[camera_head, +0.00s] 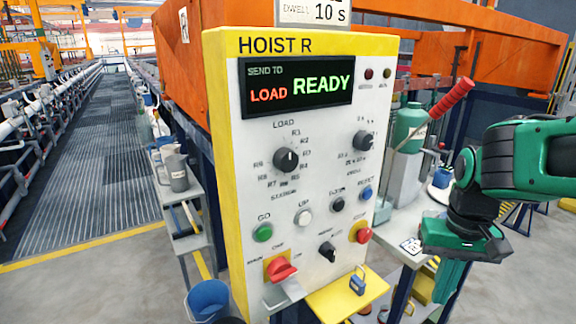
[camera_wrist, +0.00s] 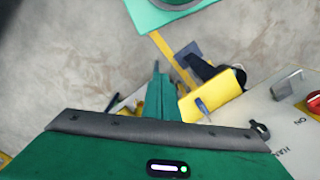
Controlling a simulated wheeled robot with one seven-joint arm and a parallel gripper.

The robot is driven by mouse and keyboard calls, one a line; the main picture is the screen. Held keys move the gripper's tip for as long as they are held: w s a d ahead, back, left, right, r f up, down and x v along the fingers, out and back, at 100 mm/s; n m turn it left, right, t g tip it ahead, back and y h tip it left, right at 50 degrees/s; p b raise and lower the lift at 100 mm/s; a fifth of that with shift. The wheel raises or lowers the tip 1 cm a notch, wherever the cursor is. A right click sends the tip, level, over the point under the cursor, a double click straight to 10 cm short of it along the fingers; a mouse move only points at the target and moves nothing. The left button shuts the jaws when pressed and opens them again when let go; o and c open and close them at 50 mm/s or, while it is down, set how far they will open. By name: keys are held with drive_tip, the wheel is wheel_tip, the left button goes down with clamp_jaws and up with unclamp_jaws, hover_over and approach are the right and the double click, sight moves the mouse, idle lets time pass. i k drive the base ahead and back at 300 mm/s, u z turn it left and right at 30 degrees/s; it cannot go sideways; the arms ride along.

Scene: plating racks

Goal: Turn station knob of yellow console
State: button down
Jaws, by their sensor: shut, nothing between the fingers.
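The yellow console (camera_head: 218,150) has a white face labelled HOIST R and stands in the middle of the head view. Its station knob (camera_head: 286,160) is a round black knob at left of centre, ringed by the labels LOAD and R1 to R8. Its exact pointing is too small to tell. The display (camera_head: 297,86) reads SEND TO LOAD and READY. My gripper (camera_head: 448,290) is right of the console, well apart from the knob, fingers pointing down. It is shut and empty; the wrist view also shows its green fingers (camera_wrist: 157,95). The station knob is not seen there.
A second black knob (camera_head: 363,141), a green button (camera_head: 263,232), a red stop button (camera_head: 360,232) and a red switch (camera_head: 281,268) share the face. A yellow shelf (camera_head: 335,300) with a blue padlock (camera_head: 357,282) juts out below. A red-handled lever (camera_head: 443,101) rises at right.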

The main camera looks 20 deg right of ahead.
sight(286, 160)
drive_tip(key=z, duration=1.5)
drive_tip(key=k, duration=2.25)
drive_tip(key=u, duration=0.85)
drive_tip(key=i, duration=1)
drive_tip(key=z, duration=0.05)
